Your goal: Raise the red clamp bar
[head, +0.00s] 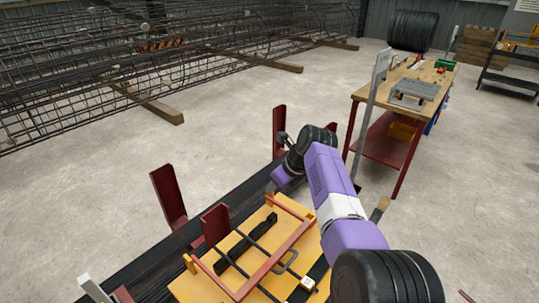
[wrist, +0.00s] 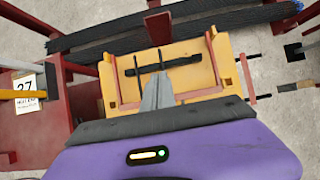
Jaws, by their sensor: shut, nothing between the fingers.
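The red clamp bar (head: 275,258) is part of a U-shaped red frame that lies low over a yellow plate (head: 190,288). A dark loop handle (head: 287,262) sits beside the bar. Black rods and a dark bar lie on the plate inside the frame. In the wrist view, part of the clamp bar (wrist: 127,106) shows at the plate's near side. My gripper (wrist: 158,76) is shut and empty, with its grey fingers pointing over the plate, apart from the bar as far as I can tell. In the head view, my purple arm hides the fingers.
A long dark bundle (head: 130,262) runs beside the plate between red upright posts (head: 168,197). A workbench (head: 405,80) with red legs stands at the right rear. Rebar cages (head: 90,80) fill the left background.

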